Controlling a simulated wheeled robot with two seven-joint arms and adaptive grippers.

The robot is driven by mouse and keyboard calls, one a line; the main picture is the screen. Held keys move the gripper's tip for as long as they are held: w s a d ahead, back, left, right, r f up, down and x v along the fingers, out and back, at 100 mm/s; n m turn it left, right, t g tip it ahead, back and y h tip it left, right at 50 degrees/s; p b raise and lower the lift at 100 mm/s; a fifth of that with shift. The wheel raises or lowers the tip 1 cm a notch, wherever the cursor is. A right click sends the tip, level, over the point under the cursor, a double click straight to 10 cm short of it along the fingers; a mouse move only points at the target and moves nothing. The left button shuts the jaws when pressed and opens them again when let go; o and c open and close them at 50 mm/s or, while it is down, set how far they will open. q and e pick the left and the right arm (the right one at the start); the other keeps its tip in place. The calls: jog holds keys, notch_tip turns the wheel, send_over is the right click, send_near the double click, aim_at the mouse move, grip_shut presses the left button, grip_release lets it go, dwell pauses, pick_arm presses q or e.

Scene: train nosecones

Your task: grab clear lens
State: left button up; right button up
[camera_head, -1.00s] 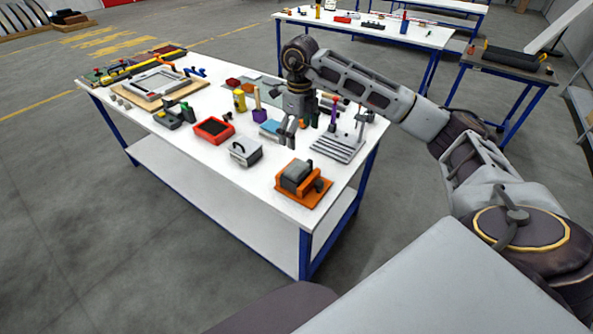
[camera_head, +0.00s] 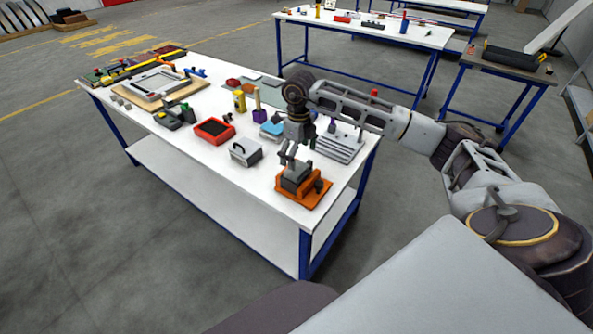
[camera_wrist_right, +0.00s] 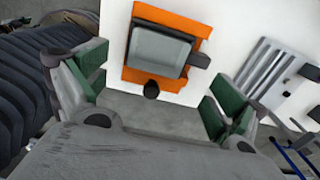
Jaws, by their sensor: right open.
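An orange fixture (camera_head: 312,192) stands at the near right corner of the white table. A pale grey, glassy rounded block (camera_wrist_right: 158,52) sits in this orange fixture (camera_wrist_right: 172,14) in the right wrist view; it looks like the clear lens, though I cannot tell for sure. My right gripper (camera_head: 290,160) is just above the fixture in the head view, partly covering the block. In the right wrist view my right gripper (camera_wrist_right: 155,95) is open and empty, its green-padded fingers wide apart, with the block beyond them. My left gripper is not in view.
On the white table (camera_head: 240,192), a grey box with a handle (camera_head: 245,152) and a red tray (camera_head: 214,130) lie left of the fixture. A grey slotted plate (camera_head: 340,147) lies behind it. The table's front edge is close to the fixture.

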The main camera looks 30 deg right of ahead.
aim_at(297, 167)
jog(key=shift+f, duration=0.45)
jog(key=shift+f, duration=0.15)
jog(key=shift+w+a+f+p, duration=0.15)
jog(key=shift+f+p, duration=0.25)
jog(key=shift+f, duration=0.85)
jog(key=shift+a+f+p, duration=0.15)
jog(key=shift+f+p, duration=0.2)
jog(key=shift+f, duration=0.85)
jog(key=c, duration=1.2)
jog(key=shift+r, duration=0.1)
notch_tip(297, 167, up, 10)
jog(key=b, duration=0.1)
jog(key=shift+b, duration=0.3)
